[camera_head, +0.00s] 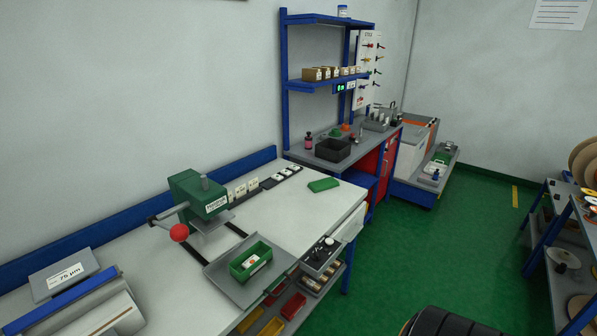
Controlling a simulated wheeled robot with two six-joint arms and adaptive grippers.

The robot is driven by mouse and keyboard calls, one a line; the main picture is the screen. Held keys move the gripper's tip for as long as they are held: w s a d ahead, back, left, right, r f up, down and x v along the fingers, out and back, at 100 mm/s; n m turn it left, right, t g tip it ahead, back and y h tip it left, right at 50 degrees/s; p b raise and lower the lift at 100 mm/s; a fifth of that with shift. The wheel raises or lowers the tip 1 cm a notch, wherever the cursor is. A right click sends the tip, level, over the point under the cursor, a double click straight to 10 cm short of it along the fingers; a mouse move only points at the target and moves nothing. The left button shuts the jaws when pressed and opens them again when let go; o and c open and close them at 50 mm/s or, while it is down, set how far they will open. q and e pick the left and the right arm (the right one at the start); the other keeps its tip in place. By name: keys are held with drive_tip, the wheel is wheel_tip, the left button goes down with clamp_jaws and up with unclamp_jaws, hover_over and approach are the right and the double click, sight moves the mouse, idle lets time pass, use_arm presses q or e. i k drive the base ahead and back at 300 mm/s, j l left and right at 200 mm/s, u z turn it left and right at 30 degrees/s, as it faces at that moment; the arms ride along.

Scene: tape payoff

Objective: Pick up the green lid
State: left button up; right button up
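The green lid (323,185) is a small flat green piece that lies on the white worktop of the near bench, towards its far right end. Nothing touches it from above, and the worktop around it is bare. Neither of my grippers shows in this view.
A green press (198,194) with a red ball handle stands left of the lid. A green open box (250,261) sits on a grey tray (226,285) at the front edge. Small white blocks line the back. A blue shelf unit (284,90) rises behind. The green floor to the right is mostly clear.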

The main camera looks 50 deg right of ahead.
sight(330, 182)
drive_tip(key=z, duration=1.7)
drive_tip(key=i+l+u, duration=0.1)
drive_tip(key=u, duration=0.3)
drive_tip(key=i+l+u, duration=0.15)
drive_tip(key=u, duration=0.2)
drive_tip(key=i+l+u, duration=0.1)
drive_tip(key=u, duration=0.3)
drive_tip(key=i+l+u, duration=0.1)
drive_tip(key=l, duration=0.4)
drive_tip(key=i+l+u, duration=0.1)
drive_tip(key=i+l, duration=0.15)
drive_tip(key=l, duration=0.25)
drive_tip(key=i+l+u, duration=0.1)
drive_tip(key=l, duration=0.4)
drive_tip(key=i+l, duration=0.15)
drive_tip(key=l, duration=0.4)
drive_tip(key=i+l+u, duration=0.15)
drive_tip(key=l, duration=0.4)
drive_tip(key=i+l+u, duration=0.1)
drive_tip(key=l, duration=0.4)
